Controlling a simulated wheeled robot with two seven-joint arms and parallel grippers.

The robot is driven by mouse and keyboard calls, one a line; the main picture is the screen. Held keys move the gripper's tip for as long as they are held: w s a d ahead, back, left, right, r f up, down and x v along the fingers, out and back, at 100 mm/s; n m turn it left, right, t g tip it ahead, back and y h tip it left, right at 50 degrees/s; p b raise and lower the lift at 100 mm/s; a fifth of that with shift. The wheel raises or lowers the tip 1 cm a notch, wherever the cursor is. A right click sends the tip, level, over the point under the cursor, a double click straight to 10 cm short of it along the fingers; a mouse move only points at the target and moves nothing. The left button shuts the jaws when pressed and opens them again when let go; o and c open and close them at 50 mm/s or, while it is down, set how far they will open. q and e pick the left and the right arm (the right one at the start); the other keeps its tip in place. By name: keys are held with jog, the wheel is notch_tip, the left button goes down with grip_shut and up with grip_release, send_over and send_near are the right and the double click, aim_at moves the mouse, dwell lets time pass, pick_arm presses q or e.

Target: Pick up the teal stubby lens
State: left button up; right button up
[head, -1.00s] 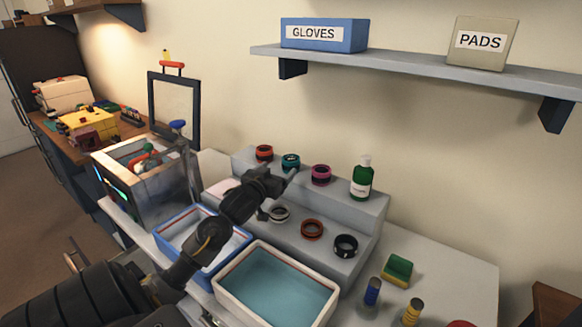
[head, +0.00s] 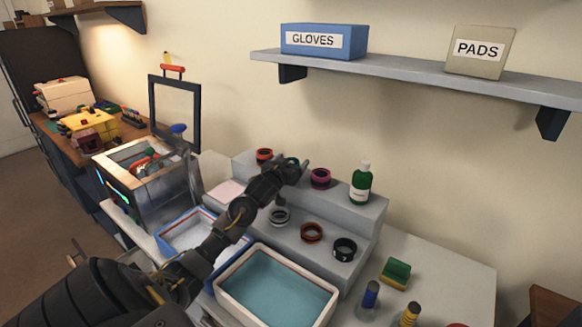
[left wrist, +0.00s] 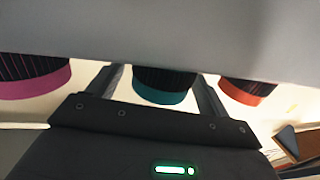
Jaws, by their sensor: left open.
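The teal stubby lens (head: 291,161) stands on the upper step of the grey stand, partly hidden by my left gripper (head: 298,167) in the head view. In the left wrist view the teal lens (left wrist: 163,96), dark and ribbed with a teal band, lies between the two fingers of my left gripper (left wrist: 160,88). The fingers are open, one on each side of it, with small gaps showing. The fingertips' far ends are hidden in that view. My right gripper is not in view.
A magenta lens (head: 320,178) and an orange lens (head: 264,156) flank the teal one closely. A green bottle (head: 361,184) stands farther right on the same step. Several lenses, including a black one (head: 344,249), sit on the lower step. A teal-lined tray (head: 228,291) is in front.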

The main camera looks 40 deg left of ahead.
aim_at(291, 162)
pick_arm(q)
jog(key=c, duration=1.2)
jog(key=shift+o, duration=0.2)
notch_tip(291, 162, up, 4)
jog(key=shift+s+d+f+b, duration=0.15)
jog(key=shift+b, duration=0.35)
jog(key=s+d+r+p, duration=0.1)
jog(key=s+d+r, duration=0.8)
jog(key=s, duration=0.1)
jog(key=shift+r, duration=0.15)
jog(key=shift+d, duration=0.1)
jog(key=shift+r, duration=0.1)
